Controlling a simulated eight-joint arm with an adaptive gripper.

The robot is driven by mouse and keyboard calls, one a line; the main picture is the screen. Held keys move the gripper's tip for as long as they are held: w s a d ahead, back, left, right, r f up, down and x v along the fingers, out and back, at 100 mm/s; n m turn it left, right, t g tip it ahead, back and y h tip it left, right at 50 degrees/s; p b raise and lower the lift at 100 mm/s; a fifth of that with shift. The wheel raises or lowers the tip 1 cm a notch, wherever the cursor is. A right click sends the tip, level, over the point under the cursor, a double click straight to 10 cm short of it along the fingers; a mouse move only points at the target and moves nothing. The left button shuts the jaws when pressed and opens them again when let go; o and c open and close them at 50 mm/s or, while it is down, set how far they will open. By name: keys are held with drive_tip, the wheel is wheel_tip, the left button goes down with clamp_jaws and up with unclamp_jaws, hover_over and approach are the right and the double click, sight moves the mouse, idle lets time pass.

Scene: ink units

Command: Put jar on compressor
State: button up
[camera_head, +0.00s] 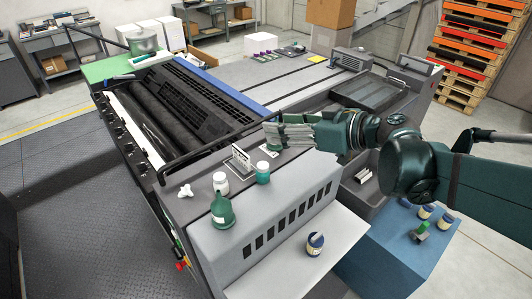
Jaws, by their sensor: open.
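Several jars are in view. A blue-and-cream jar (315,243) is on the pale shelf in front. More blue-and-cream jars (425,212) stand on a blue cabinet. Which jar is meant is unclear. A grey vented housing (265,222) could be the compressor, but I cannot be sure. My gripper (273,137) is open and points left, above and behind the teal jar, apart from it and apparently empty.
A green bottle (222,211), a white knob-like piece (185,191) and a small upright framed plate (241,160) stand near the jars. Black rollers (175,105) lie behind. A dark tray (370,93) is at the right rear. The pale front shelf (285,275) has free room.

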approach(264, 166)
drive_tip(key=x, duration=0.3)
idle(0.4)
drive_tip(key=shift+x, duration=1.25)
drive_tip(key=shift+w+a, duration=0.1)
drive_tip(key=shift+w, duration=0.05)
drive_tip(key=shift+b+x, duration=0.45)
drive_tip(key=shift+x, duration=2)
drive_tip(key=c, duration=1.1)
drive_tip(key=shift+c, duration=0.2)
